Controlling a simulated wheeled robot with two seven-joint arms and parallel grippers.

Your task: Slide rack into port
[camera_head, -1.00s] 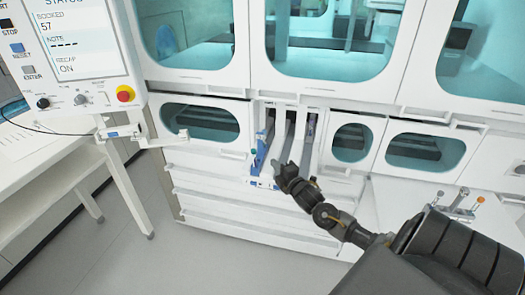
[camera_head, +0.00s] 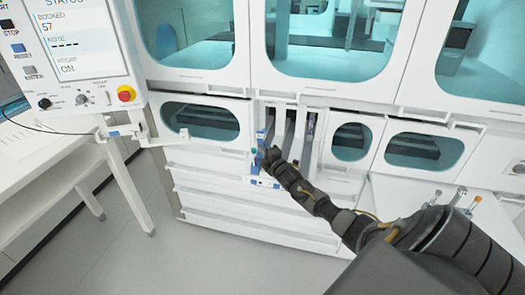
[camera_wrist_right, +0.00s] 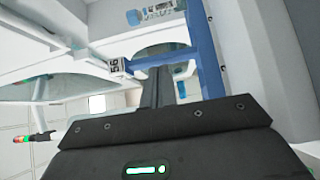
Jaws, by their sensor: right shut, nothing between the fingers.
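The blue rack (camera_head: 257,160) stands in the leftmost of the narrow open slots in the white machine, its front end at the slot's mouth. In the right wrist view the blue rack (camera_wrist_right: 207,55) shows as a long blue bar with a crosspiece and a small printed label. My right gripper (camera_head: 267,154) is shut and empty, with its tip close against the rack's front end; whether it touches is hard to tell. It also shows in the wrist view as dark shut fingers (camera_wrist_right: 156,88). The port's inside is mostly hidden. My left gripper is out of view.
Narrow slots (camera_head: 308,135) lie right of the rack, with grey strips in them. Windowed panels (camera_head: 200,121) flank the slots. A screen panel (camera_head: 80,45) with a red button stands at left, above a white table (camera_head: 50,165). Floor in front is clear.

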